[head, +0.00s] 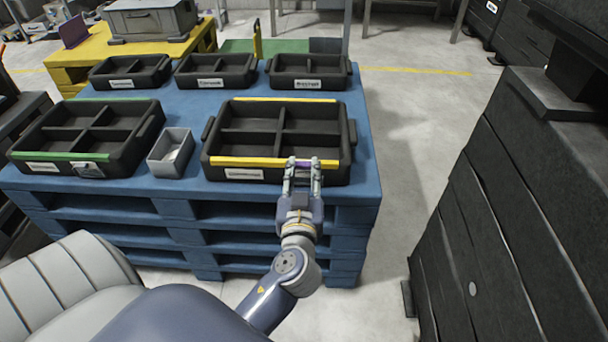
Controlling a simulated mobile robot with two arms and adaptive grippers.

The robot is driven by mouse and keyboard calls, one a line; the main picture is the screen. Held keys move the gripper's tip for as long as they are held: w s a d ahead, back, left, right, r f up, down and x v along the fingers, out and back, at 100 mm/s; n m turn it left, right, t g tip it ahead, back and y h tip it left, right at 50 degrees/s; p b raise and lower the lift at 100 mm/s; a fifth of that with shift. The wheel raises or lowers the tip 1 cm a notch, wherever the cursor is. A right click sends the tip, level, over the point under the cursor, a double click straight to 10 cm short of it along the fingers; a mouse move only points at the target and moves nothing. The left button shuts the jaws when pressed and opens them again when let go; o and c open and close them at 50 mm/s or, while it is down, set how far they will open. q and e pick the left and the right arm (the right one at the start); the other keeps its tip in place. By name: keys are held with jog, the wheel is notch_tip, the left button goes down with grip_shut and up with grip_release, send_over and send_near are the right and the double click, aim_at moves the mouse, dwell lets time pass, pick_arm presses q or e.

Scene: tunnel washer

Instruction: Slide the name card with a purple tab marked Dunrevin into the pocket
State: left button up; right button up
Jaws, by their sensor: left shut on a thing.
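My left gripper (302,176) is shut on the name card with a purple tab (303,163), at the front wall of the black tray with yellow strips (222,170). Only the purple tab shows between the fingertips; the rest of the card and any writing on it are hidden. I cannot tell whether the card touches the tray or is inside a pocket. No pocket shows clearly on this tray, as the gripper covers the right part of its front. My right gripper is not in view.
The trays stand on a blue pallet stack (180,207). A black tray with green strips (140,147) and a small grey bin (157,169) are on the left. Several smaller labelled trays line the back. Dark stacked crates (515,200) stand right, across clear floor.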

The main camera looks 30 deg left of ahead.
aim_at(304, 176)
pick_arm(q)
jog(key=shift+w+a+f, duration=0.35)
jog(key=shift+w, duration=0.25)
jog(key=shift+w+a+f, duration=0.3)
jog(key=shift+w+f, duration=0.05)
jog(key=shift+w, duration=0.25)
jog(key=shift+w+a+f, duration=0.25)
jog(key=shift+w, duration=0.1)
jog(key=shift+w+a+f+b, duration=0.25)
jog(key=shift+w+a+b, duration=0.1)
jog(key=shift+w, duration=0.15)
jog(key=shift+f, duration=0.1)
jog(key=shift+f+b, duration=0.35)
jog(key=shift+f, duration=0.4)
jog(key=shift+f+b, duration=0.3)
jog(key=shift+b, duration=0.1)
jog(key=shift+f+b, duration=0.25)
jog(key=shift+b, duration=0.15)
jog(key=shift+f, duration=0.1)
jog(key=shift+f+b, duration=0.1)
jog(key=shift+b, duration=0.25)
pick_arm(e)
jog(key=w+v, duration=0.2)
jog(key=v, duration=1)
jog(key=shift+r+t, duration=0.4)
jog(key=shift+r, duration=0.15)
